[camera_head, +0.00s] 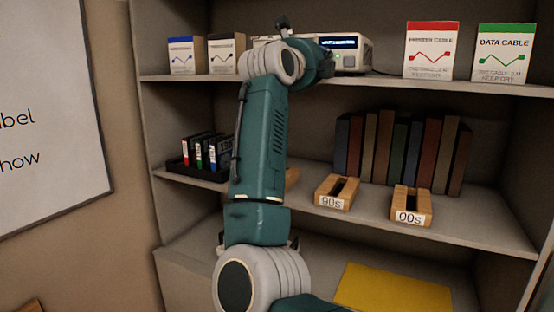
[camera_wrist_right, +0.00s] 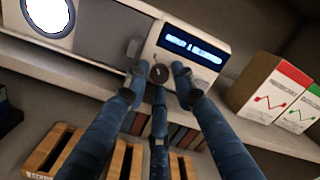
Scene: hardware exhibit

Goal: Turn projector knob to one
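The white projector (camera_head: 352,61) stands on the upper shelf, partly hidden behind my right arm in the head view. In the right wrist view the projector (camera_wrist_right: 224,49) shows a lit blue display, a round lens at the left, and a dark round knob (camera_wrist_right: 160,73) below the display. My right gripper (camera_wrist_right: 160,78) has its three fingers spread around the knob, with tips left, right and below it. Whether they touch it is unclear. The knob's setting is too small to read. In the head view my right gripper (camera_head: 318,60) is at the projector's front. My left gripper is not in view.
White-red (camera_head: 428,50) and white-green (camera_head: 502,53) cable boxes stand right of the projector. Two more boxes (camera_head: 184,56) stand left. On the shelf below are books (camera_head: 400,150), wooden holders (camera_head: 337,192) and a black tray with cartridges (camera_head: 198,152).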

